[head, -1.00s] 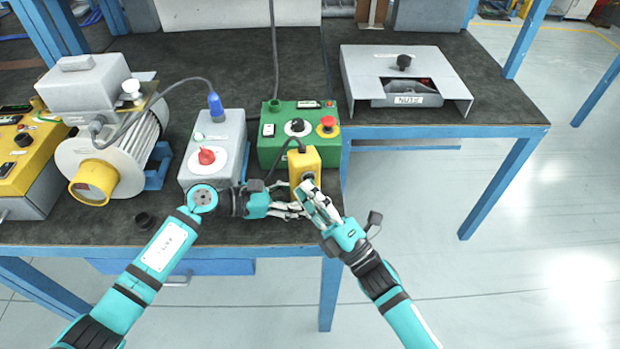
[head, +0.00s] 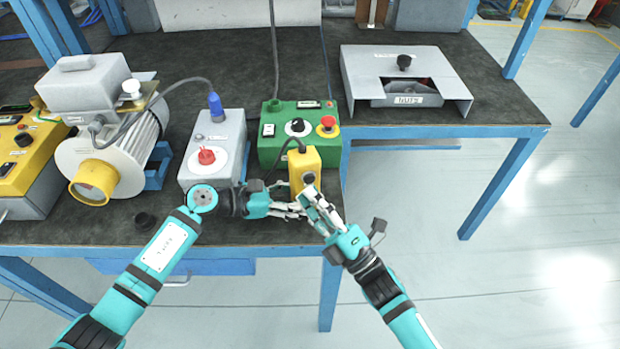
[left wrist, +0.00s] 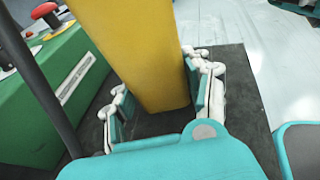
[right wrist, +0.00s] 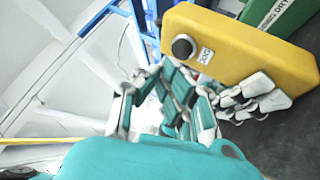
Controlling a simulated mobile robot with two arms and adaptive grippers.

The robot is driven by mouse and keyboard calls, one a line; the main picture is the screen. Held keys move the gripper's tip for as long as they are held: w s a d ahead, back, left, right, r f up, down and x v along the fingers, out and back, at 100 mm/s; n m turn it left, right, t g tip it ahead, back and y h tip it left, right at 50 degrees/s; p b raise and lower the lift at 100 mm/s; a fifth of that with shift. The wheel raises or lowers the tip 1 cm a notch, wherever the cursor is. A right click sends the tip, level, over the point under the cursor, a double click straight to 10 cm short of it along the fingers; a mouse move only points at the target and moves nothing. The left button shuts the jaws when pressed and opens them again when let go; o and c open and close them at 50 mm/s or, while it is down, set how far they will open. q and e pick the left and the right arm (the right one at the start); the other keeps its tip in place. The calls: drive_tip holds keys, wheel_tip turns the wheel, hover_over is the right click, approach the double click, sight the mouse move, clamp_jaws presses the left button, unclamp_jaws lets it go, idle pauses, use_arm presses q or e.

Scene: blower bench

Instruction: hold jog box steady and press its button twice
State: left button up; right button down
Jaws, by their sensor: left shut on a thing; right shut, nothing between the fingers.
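The yellow jog box (head: 304,160) stands at the front edge of the dark bench, with a cable from its top. Its round black button (head: 308,178) faces the front; it also shows in the right wrist view (right wrist: 184,47), beside a small label. My left gripper (head: 297,209) is shut on the lower part of the jog box, with fingers on both sides of it in the left wrist view (left wrist: 155,105). My right gripper (head: 309,194) is shut and empty, its fingertips just below the button. I cannot tell if they touch the box.
A green control box (head: 290,150) with a red knob stands right behind the jog box. A grey box (head: 222,140) with a red knob is to its left. A grey cover marked NUTS (head: 440,75) lies at the back right. Open floor lies right of the bench's front corner.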

drive_tip(key=s, duration=0.1)
drive_tip(key=s+d, duration=0.1)
drive_tip(key=s, duration=0.2)
drive_tip(key=shift+s+d, duration=0.25)
drive_tip(key=shift+s, duration=0.1)
idle(0.8)
use_arm(q)
drive_tip(key=o, duration=0.9)
drive_tip(key=shift+o, duration=0.2)
drive_tip(key=v, duration=0.7)
drive_tip(key=shift+s+a+r, duration=0.1)
drive_tip(key=shift+s+a, duration=0.05)
drive_tip(key=shift+a, duration=0.1)
